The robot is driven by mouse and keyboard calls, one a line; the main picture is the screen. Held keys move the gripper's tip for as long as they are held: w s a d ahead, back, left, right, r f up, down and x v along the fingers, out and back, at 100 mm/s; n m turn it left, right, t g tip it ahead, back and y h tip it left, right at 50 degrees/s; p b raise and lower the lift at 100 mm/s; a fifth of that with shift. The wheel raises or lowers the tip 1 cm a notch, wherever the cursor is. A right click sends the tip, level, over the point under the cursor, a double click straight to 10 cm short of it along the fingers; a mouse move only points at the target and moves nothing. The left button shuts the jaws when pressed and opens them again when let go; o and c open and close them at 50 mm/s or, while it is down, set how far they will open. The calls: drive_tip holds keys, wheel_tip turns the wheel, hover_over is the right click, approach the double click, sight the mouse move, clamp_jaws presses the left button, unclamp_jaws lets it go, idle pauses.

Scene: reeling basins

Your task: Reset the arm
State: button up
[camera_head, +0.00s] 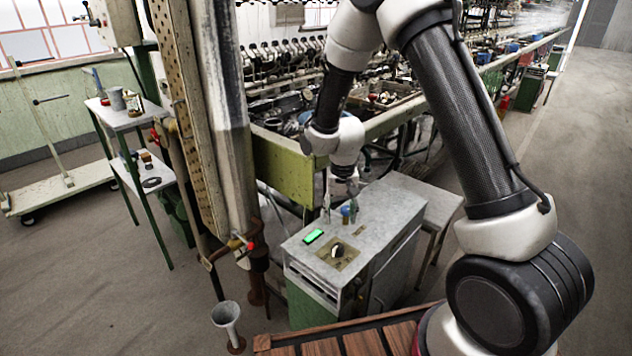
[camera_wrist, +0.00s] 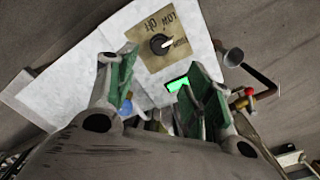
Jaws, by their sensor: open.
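My arm reaches from the lower right up and over to the grey control cabinet (camera_head: 375,215). My gripper (camera_head: 340,205) hangs pointing down above the back part of the cabinet top. In the wrist view its two green-padded fingers (camera_wrist: 155,90) stand apart, with nothing held between them. A black rotary knob (camera_head: 337,250) sits on a tan plate on the cabinet top; it also shows in the wrist view (camera_wrist: 160,44), ahead of the fingertips and apart from them. A lit green display (camera_head: 313,236) is left of the knob.
A rusty pipe column (camera_head: 228,120) with a red-handled valve stands left of the cabinet. A grey funnel (camera_head: 226,315) is near the floor. The long reeling machine (camera_head: 290,170) runs behind. A small two-tier table (camera_head: 130,118) is at left. Open floor (camera_head: 590,200) lies at right.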

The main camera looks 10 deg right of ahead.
drive_tip(key=s+d+r+t, duration=0.1)
drive_tip(key=s+d+r, duration=0.4)
drive_tip(key=s+r, duration=0.4)
drive_tip(key=s+d+r+n+t, duration=0.1)
drive_tip(key=s+d+r+t, duration=0.1)
drive_tip(key=s+d+r, duration=0.3)
drive_tip(key=s+d+r+n+t, duration=0.1)
drive_tip(key=s+d+r, duration=0.3)
drive_tip(key=s+r, duration=0.8)
wheel_tip(320, 180, up, 5)
drive_tip(key=shift+s+d, duration=0.3)
drive_tip(key=shift+d, duration=0.1)
